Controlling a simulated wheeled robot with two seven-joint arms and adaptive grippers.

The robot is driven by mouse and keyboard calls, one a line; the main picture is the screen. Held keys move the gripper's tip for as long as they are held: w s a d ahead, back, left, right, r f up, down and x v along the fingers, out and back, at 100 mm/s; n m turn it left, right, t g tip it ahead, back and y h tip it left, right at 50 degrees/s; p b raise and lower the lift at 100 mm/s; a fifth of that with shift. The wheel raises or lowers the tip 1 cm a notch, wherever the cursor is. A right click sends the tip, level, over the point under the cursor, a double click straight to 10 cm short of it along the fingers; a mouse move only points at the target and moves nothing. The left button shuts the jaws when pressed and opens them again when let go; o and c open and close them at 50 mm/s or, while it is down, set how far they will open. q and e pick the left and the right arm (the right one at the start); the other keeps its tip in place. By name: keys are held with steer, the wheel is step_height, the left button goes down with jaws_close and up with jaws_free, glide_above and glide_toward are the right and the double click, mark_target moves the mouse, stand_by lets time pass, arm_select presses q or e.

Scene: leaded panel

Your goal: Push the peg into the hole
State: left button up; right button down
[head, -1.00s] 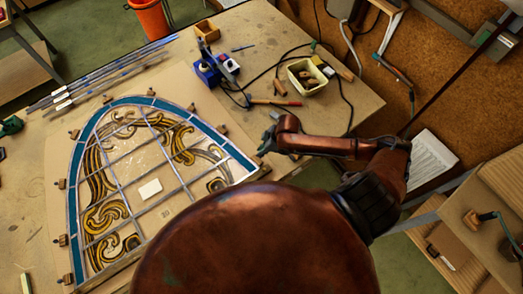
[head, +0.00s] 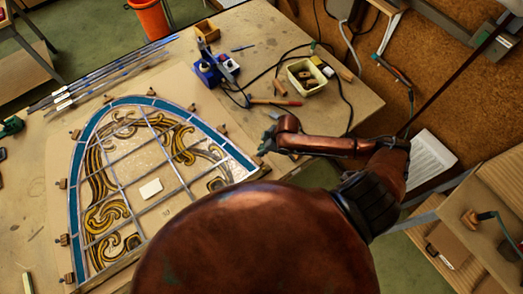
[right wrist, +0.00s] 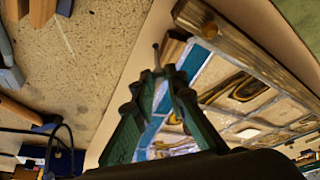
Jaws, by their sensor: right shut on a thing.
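My right gripper (right wrist: 157,88) points up the right wrist view, its green fingers closed around a small thin peg (right wrist: 156,58) with a rounded tip. The fingers hide the peg's lower part. In the head view my right gripper (head: 269,140) is small, near the table's right edge beside the panel's lower right side. The peg cannot be made out there. The arched leaded panel (head: 157,225) lies on the table inside a blue border. My left gripper is not in view.
Wooden blocks (head: 222,129) stand around the panel's edge. A yellow tray (head: 304,84), a blue soldering stand (head: 208,73) and black cables lie at the back right. Long lead strips (head: 110,70) lie at the back left.

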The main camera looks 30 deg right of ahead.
steer(key=shift+p, duration=0.55)
stand_by(0.6)
steer(key=shift+f+b, duration=0.3)
steer(key=shift+f, duration=0.8)
stand_by(0.4)
steer(key=c, duration=1.8)
jaws_free()
steer(key=shift+c, duration=0.2)
steer(key=shift+r, duration=0.1)
steer(key=v, duration=1.2)
